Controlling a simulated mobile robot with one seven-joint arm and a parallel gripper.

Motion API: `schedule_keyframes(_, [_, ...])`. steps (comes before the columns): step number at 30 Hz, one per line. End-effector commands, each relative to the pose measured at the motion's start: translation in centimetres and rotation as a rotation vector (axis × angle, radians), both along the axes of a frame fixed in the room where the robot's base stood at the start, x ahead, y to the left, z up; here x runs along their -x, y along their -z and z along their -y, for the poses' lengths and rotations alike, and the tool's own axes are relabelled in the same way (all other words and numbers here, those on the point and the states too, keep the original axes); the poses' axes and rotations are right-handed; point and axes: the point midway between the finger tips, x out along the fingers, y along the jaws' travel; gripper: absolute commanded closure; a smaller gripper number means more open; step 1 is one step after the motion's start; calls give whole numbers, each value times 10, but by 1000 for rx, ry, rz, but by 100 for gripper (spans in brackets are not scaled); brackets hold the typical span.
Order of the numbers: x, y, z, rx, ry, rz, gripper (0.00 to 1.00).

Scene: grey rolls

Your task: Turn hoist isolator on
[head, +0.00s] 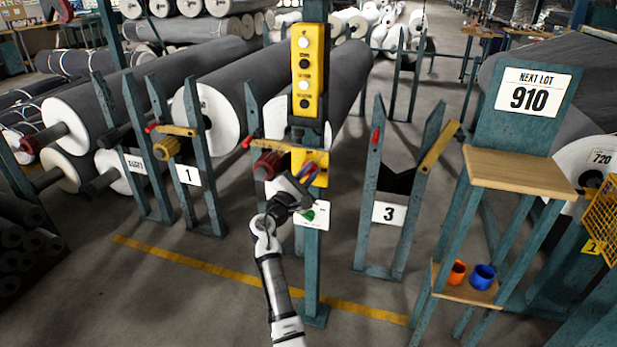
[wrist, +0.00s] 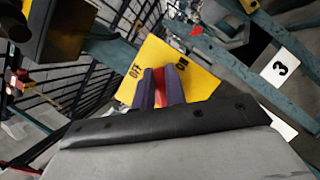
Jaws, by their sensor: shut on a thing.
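The hoist isolator is a yellow plate (head: 318,160) on the teal post in front of me, below a yellow push-button box. In the wrist view its plate (wrist: 201,85) carries the words OFF at left and ON at right. My gripper (head: 307,173) is at the plate, and its purple fingers (wrist: 160,78) are shut on the red isolator handle (wrist: 160,92). The handle shows between the fingers, which lie between the two words. Its exact angle is partly hidden by the fingers.
The button box (head: 308,72) hangs just above my gripper. A red roll end (head: 268,164) juts out left of the post. Stand 3 (head: 388,213) is to the right, stand 1 (head: 188,176) to the left. A wooden-topped stand (head: 517,171) holds cups low down at right.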

Motion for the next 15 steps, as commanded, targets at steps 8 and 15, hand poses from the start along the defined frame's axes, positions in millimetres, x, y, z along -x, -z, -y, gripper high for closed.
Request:
schedule_keyframes(8, [-1,11,-4,-252,-12,70,100])
schedule_keyframes(15, [-1,12,-4,-457,-14,138,100])
